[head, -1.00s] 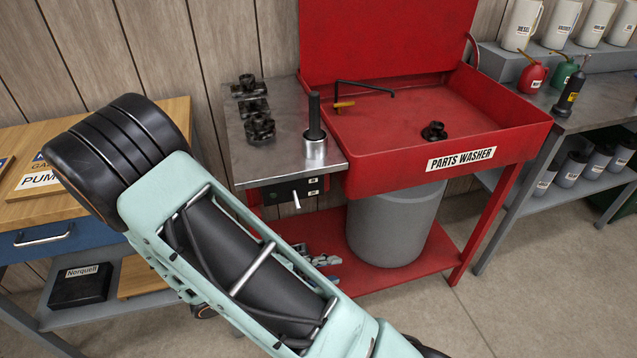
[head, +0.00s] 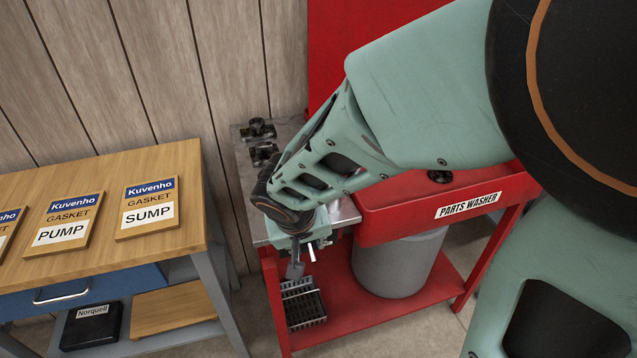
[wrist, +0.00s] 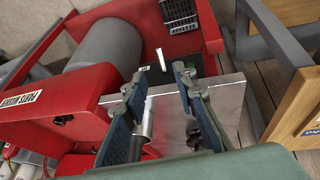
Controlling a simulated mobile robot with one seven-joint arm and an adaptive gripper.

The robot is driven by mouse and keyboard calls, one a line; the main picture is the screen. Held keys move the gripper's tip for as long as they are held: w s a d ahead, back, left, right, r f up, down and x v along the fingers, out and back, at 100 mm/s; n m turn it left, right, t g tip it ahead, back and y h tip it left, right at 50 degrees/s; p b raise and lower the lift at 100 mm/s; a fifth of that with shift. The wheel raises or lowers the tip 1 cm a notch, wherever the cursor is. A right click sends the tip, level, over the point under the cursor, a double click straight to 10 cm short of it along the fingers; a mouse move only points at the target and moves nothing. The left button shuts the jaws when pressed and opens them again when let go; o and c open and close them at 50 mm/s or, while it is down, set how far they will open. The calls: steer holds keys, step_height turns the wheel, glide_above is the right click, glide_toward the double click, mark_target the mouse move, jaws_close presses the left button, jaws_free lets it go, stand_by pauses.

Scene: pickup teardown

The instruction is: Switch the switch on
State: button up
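The switch is a small pale lever (wrist: 161,60) on a dark panel (wrist: 152,77) at the edge of the metal side shelf, seen in the wrist view. My gripper (wrist: 158,78) is open, its two blue-grey fingers apart with nothing between them. The lever shows just beyond the fingertips, between them in the picture; I see no clear contact. In the head view my gripper (head: 296,268) points down at the shelf's front edge and hides most of the switch panel. I cannot tell the switch's position.
The red parts washer (head: 400,205) adjoins the metal shelf (head: 247,178), with black parts (head: 258,130) on it. A grey drum (head: 398,265) and dark grate (head: 305,308) are below. A wooden bench (head: 95,262) with gasket boards stands left; floor shows between.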

mark_target(313, 257)
steer(key=b+x, duration=0.3)
steer(key=x, duration=0.7)
steer(key=shift+f, duration=0.35)
jaws_close()
